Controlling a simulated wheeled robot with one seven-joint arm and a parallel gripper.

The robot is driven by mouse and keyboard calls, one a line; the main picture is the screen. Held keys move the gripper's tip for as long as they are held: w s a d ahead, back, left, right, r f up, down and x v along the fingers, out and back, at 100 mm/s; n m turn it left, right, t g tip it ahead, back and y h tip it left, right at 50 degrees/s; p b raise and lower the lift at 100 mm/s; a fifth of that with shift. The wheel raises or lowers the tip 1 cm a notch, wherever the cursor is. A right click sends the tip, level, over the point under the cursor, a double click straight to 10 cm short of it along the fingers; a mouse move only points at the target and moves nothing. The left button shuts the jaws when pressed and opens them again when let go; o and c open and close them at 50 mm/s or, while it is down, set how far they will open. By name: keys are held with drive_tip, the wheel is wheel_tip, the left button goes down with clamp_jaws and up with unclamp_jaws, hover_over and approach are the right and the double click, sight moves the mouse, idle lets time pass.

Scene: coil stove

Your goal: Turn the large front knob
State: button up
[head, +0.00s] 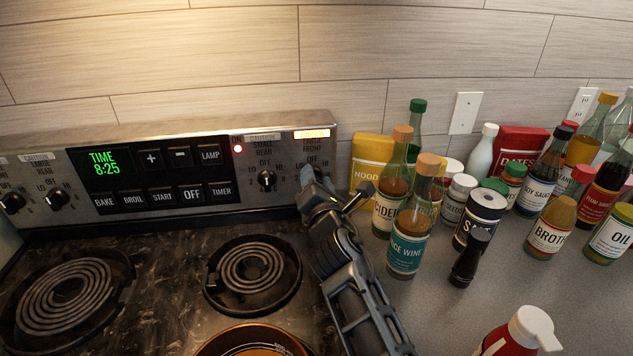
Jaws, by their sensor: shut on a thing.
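The stove's back panel (216,170) runs along the wall at the left. Its rightmost control sits under a "LARGE FRONT" label (312,147). My gripper (316,178) is at that spot, shut on the large front knob, and covers nearly all of it. The knob's pointer and setting are hidden. The small rear knob (267,180) is just left of my gripper and clear of it.
Two more knobs (56,198) are at the panel's left end. A red light (238,149) glows. Coil burners (253,268) and an orange pan (252,341) are below. Bottles, including rice wine (408,240), crowd the counter (440,300) right of my arm.

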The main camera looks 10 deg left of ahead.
drive_tip(key=shift+d+f+m+b, duration=0.15)
drive_tip(key=shift+m+b, duration=1.1)
drive_tip(key=shift+m, duration=1.1)
drive_tip(key=shift+a+f+m+b, duration=0.15)
drive_tip(key=shift+m+b, duration=1.05)
drive_tip(key=shift+m, duration=1.15)
drive_tip(key=shift+d, duration=0.15)
drive_tip(key=o, duration=1.1)
drive_tip(key=shift+c, duration=0.2)
drive_tip(key=shift+r, duration=0.1)
drive_tip(key=p+v, duration=0.3)
drive_tip(key=v, duration=0.4)
drive_tip(key=shift+s+p, duration=0.35)
